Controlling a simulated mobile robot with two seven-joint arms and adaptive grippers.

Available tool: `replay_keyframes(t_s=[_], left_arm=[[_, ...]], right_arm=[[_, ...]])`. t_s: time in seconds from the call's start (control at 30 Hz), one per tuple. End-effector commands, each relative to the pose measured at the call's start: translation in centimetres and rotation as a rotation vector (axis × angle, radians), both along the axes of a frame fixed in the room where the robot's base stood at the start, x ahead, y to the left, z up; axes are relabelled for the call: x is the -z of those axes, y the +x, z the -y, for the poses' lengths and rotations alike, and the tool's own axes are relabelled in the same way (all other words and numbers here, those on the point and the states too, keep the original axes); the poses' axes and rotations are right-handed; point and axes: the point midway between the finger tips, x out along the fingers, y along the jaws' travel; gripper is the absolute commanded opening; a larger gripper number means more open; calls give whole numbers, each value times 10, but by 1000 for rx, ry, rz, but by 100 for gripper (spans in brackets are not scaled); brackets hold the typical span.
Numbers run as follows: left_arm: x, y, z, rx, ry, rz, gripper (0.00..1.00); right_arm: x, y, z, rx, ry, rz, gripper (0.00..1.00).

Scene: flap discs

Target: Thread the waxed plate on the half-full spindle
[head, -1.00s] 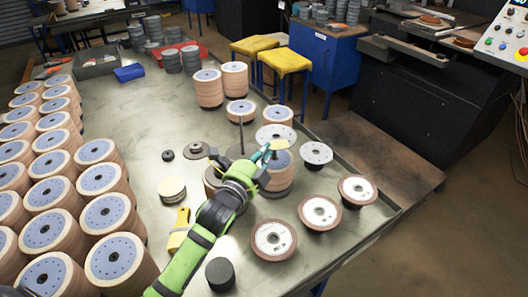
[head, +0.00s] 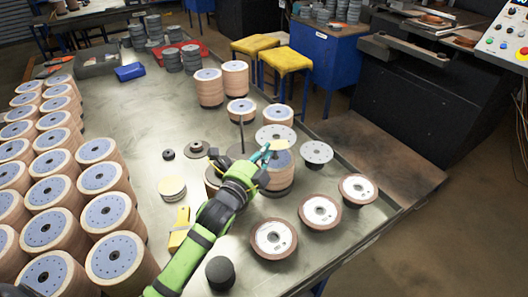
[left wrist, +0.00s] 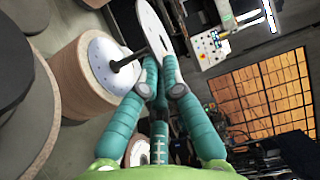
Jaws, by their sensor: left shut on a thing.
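A pale round plate with small holes (head: 276,134) is held by its near edge in my left gripper (head: 266,153), whose teal fingers are shut on it. In the left wrist view the plate (left wrist: 150,25) is seen nearly edge-on between the fingertips (left wrist: 160,72). Below the plate stands a brown disc stack with a pale blue top (head: 284,173). In the left wrist view a dark rod (left wrist: 130,59) rises from that stack's top (left wrist: 100,68) towards the plate. I cannot tell whether the rod enters the plate's hole. Another upright rod (head: 241,135) stands left of the plate over dark discs.
Rows of disc stacks (head: 104,210) fill the table's left side. Three brown-rimmed discs (head: 320,212) lie at the front right, with a pale disc (head: 316,151) behind them. A yellow brush (head: 180,228) and a black cylinder (head: 220,273) lie near my left arm.

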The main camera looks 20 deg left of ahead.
Motion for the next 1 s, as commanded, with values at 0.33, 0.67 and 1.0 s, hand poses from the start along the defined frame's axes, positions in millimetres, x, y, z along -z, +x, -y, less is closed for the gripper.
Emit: replay_keyframes(t_s=[0.33,0.67,1.0], left_arm=[[3,0,0,0,1,1,0],[11,0,0,0,2,1,0],[20,0,0,0,0,1,0]], right_arm=[[2,0,0,0,0,0,40],[7,0,0,0,0,0,40],[12,0,0,0,0,1,40]])
